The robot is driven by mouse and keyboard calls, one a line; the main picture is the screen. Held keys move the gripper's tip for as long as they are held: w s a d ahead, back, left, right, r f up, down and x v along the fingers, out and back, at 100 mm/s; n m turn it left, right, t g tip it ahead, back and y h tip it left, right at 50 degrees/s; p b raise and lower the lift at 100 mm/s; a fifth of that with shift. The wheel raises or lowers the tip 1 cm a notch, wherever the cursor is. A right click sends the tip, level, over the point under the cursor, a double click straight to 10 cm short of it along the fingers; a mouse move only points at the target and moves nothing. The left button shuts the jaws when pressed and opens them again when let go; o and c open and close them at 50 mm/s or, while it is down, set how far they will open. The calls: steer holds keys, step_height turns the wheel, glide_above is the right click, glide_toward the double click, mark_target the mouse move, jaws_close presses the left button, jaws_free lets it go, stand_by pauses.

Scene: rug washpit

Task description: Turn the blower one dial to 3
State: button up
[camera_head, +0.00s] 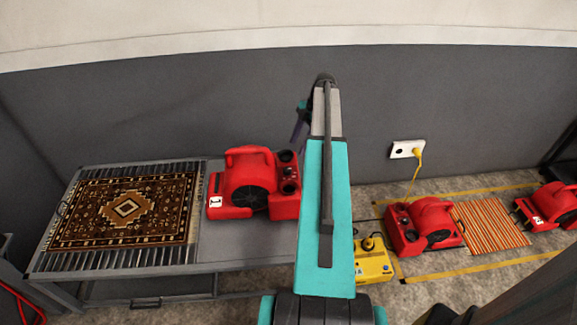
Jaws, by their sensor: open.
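Blower one (247,184), a red machine with a white "1" label on its left foot, stands on the grey bench right of the patterned rug. Its right-hand panel carries dark round parts, one of them a small knob (289,171) in the middle. I cannot tell which is the dial, and no setting can be read at this size. My teal arm rises just right of the panel, in front of the bench. My gripper is not in view; a small part of my arm shows left of the upper link, the rest is hidden behind it.
The rug (126,209) lies on the slatted left part of the bench (265,243). On the floor at right are a yellow box (373,266), two more red blowers (424,226) (552,205) and a striped rug (490,222). A yellow cord runs to a wall socket (402,149).

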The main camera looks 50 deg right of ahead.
mark_target(288, 169)
steer(key=p+x, duration=0.1)
steer(key=x, duration=1)
steer(key=shift+a+f, duration=0.15)
steer(key=shift+f, duration=0.05)
steer(key=c, duration=1)
